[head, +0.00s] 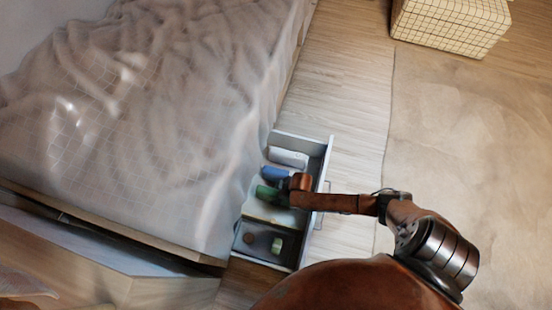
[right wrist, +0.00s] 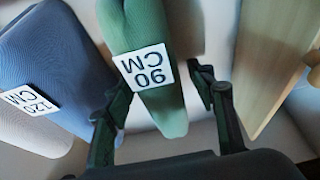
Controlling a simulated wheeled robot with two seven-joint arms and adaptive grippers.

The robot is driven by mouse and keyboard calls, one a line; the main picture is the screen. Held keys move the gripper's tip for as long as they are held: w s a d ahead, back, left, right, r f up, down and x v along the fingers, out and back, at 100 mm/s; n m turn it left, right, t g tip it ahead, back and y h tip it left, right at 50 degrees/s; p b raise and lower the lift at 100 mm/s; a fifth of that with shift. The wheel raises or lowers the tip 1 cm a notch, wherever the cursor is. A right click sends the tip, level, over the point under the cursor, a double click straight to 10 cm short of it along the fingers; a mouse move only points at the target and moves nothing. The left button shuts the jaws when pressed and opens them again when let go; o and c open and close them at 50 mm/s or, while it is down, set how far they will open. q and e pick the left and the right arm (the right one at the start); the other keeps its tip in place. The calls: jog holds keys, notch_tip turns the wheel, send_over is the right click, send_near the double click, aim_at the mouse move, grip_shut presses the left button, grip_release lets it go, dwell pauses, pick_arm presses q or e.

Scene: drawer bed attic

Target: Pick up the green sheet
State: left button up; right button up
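The green sheet (head: 267,193) is a rolled bundle lying in the open drawer under the bed. In the right wrist view the green sheet (right wrist: 152,105) carries a white label reading "90 CM". My right gripper (head: 284,187) is over the drawer, reaching in from the right. In the right wrist view its fingers (right wrist: 162,88) are open, one on each side of the green sheet. A gap shows between the sheet and the right finger. The left finger is between the green sheet and a blue sheet (right wrist: 60,70). My left gripper is not in view.
The blue sheet (head: 274,173) and a white sheet (head: 288,157) lie farther back in the drawer (head: 327,165). A wooden divider (right wrist: 268,60) stands right of the green sheet. The front compartment holds small items. The bed (head: 130,130) borders the drawer on the left.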

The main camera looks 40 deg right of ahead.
grip_shut()
dwell(0.4)
jog(key=shift+r, duration=0.1)
